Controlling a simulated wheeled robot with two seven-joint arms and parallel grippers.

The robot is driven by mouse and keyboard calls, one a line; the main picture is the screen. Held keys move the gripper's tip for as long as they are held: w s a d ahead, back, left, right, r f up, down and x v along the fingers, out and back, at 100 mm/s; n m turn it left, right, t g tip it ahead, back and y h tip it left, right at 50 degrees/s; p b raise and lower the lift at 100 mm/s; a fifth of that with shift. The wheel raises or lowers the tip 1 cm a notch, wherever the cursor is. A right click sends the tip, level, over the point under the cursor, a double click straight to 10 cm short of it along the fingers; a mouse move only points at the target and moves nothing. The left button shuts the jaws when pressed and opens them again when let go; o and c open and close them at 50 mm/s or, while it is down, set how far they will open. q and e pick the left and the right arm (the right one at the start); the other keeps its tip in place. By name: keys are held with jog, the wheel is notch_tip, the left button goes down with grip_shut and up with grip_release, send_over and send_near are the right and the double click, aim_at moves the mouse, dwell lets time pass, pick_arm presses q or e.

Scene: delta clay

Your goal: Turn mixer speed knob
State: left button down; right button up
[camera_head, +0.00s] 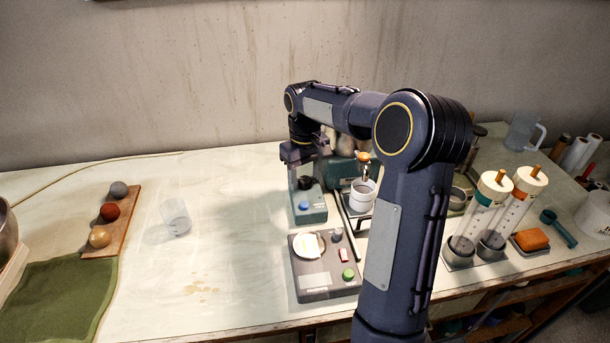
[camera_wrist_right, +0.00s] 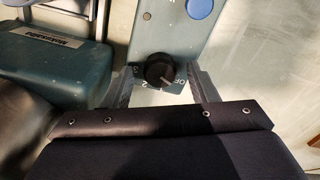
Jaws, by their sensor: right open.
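The black speed knob (camera_wrist_right: 160,72) sits on a teal control panel (camera_wrist_right: 178,30) in the wrist view. Its pale pointer line points to the lower right, near partly hidden lettering. My right gripper (camera_wrist_right: 163,88) is open, with one finger on each side of the knob; I cannot tell whether either finger touches it. In the head view the right gripper (camera_head: 303,165) reaches down over the back of the teal control box (camera_head: 311,214), where the knob (camera_head: 305,182) is partly hidden. The teal mixer (camera_head: 343,171) stands just right of it. My left gripper is not in view.
A blue button (camera_head: 304,205) is on the control box. A grey scale-like device (camera_head: 318,284) with a green button stands in front. A white cup (camera_head: 362,194) and clear tubes (camera_head: 485,208) are to the right. The table's left middle is mostly clear around a clear cup (camera_head: 175,217).

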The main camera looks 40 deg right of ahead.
jog(key=shift+c, duration=0.4)
jog(key=c, duration=0.9)
